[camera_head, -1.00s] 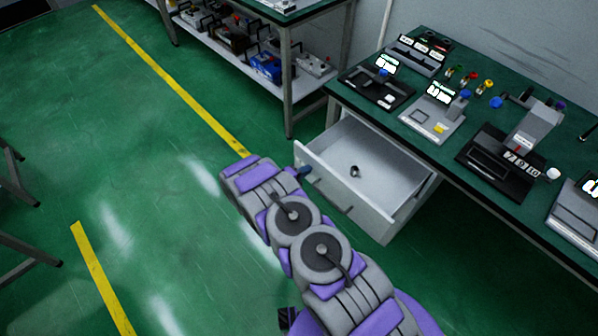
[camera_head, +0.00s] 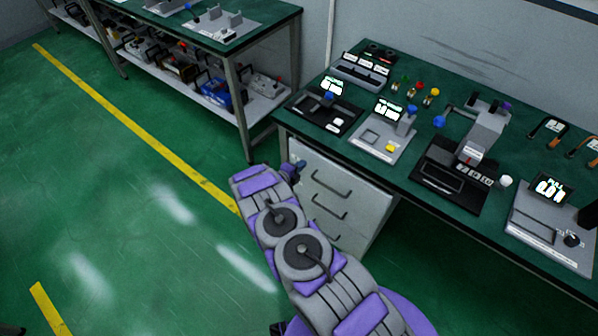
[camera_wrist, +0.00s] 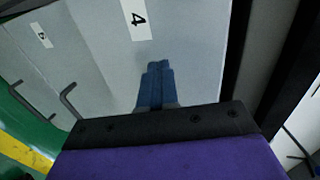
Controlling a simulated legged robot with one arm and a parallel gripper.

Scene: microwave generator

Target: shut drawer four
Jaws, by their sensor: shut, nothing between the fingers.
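Drawer four (camera_wrist: 95,30), a pale grey front with a black "4" on a white label, fills much of the wrist view. In the head view it is the top drawer (camera_head: 350,182) of the grey cabinet under the right bench. No drawer interior shows, and its front looks flush with the cabinet. My gripper (camera_wrist: 155,70), with blue fingers, is shut and empty, its tips at or very near that front below the label; contact cannot be told. In the head view my gripper (camera_head: 299,165) is at the drawer front's upper left, partly hidden by my arm.
The green-topped bench (camera_head: 440,215) above the cabinet carries several instruments. A lower drawer with a small label (camera_wrist: 40,36) is beside drawer four in the wrist view. A shelf bench (camera_head: 240,85) stands at the back left. Green floor at left is clear.

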